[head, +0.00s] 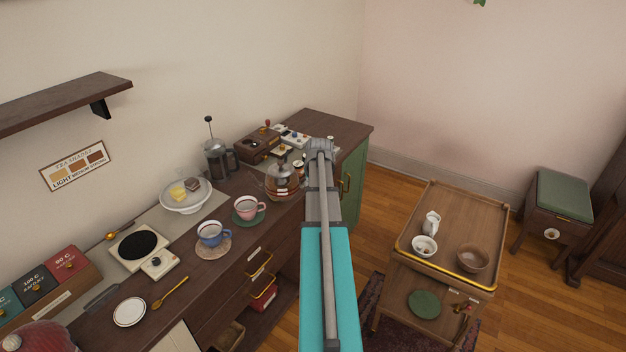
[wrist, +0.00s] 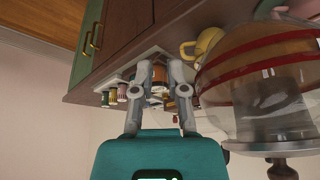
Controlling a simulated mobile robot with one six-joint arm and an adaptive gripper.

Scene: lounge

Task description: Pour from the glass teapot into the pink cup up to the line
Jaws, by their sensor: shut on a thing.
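The glass teapot (head: 282,183) has a reddish band and looks upright near the counter's front edge, just left of my arm. It fills the right of the inverted wrist view (wrist: 265,85), with amber contents, red bands and a dark lid knob. My gripper (wrist: 160,70) is shut beside the teapot, on its handle side; the grip itself is not clearly visible. I cannot tell whether the teapot touches the counter. The pink cup (head: 249,207) stands upright on a green coaster (head: 236,219), left of and nearer than the teapot. Its line and fill level are too small to read.
A blue cup (head: 211,234) stands close to the pink one. A French press (head: 217,158) and cake stand (head: 186,206) are behind the cups. A wooden box (head: 257,147) and small jars occupy the counter's far end. A wooden cart (head: 455,214) stands right.

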